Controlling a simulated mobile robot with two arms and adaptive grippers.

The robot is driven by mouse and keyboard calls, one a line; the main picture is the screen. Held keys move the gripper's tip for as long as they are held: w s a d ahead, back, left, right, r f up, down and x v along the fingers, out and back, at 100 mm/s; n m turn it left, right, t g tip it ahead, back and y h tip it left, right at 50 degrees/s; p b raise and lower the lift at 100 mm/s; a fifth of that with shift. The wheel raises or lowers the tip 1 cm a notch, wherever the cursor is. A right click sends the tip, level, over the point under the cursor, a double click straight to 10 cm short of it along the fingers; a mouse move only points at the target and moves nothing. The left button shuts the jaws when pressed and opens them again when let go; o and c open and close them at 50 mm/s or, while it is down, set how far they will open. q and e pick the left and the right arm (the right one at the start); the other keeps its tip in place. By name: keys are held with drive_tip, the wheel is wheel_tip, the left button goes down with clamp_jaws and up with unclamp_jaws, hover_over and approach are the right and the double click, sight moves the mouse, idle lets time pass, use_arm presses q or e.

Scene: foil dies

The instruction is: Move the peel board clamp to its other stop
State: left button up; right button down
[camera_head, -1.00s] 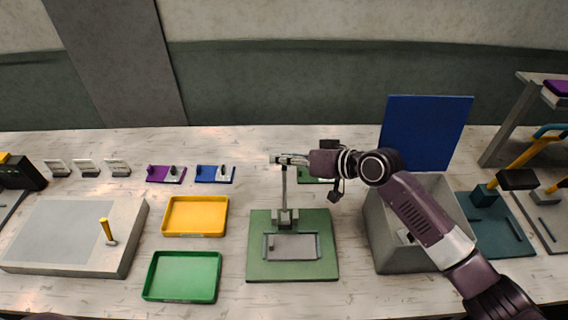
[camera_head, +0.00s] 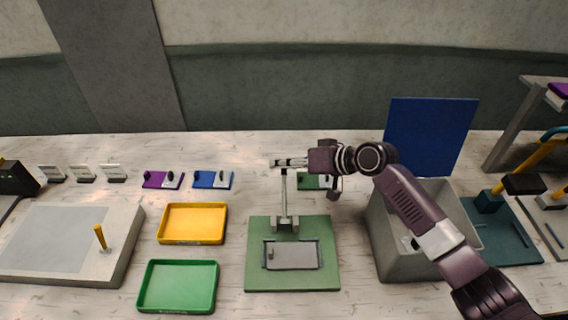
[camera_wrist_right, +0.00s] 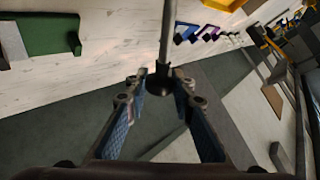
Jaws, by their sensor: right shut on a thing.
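The peel board (camera_head: 256,278) is a green plate on the bench, with a grey framed panel (camera_head: 291,256) on it. The clamp's lever (camera_head: 284,196) stands upright from a grey block (camera_head: 285,223) at the plate's back edge. My right gripper (camera_head: 288,163) comes in from the right and is shut on the lever's top end. In the right wrist view, the gripper's blue-padded fingers (camera_wrist_right: 160,100) close around the dark knob (camera_wrist_right: 160,84) at the end of the grey rod (camera_wrist_right: 168,35). The knob is partly hidden in the head view. My left gripper is out of view.
A yellow tray (camera_head: 193,241) and a green tray (camera_head: 176,307) lie left of the board. A grey bin (camera_head: 400,268) with a raised blue lid (camera_head: 429,135) stands close on the right, under my right arm. A small green holder (camera_head: 308,182) sits behind the lever.

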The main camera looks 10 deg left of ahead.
drive_tip(key=c, duration=2)
unclamp_jaws()
drive_tip(key=shift+f, duration=0.15)
drive_tip(key=o, duration=0.3)
drive_tip(key=shift+w, duration=0.15)
drive_tip(key=shift+o, duration=0.2)
drive_tip(key=v, duration=1.2)
drive_tip(key=shift+a, duration=0.1)
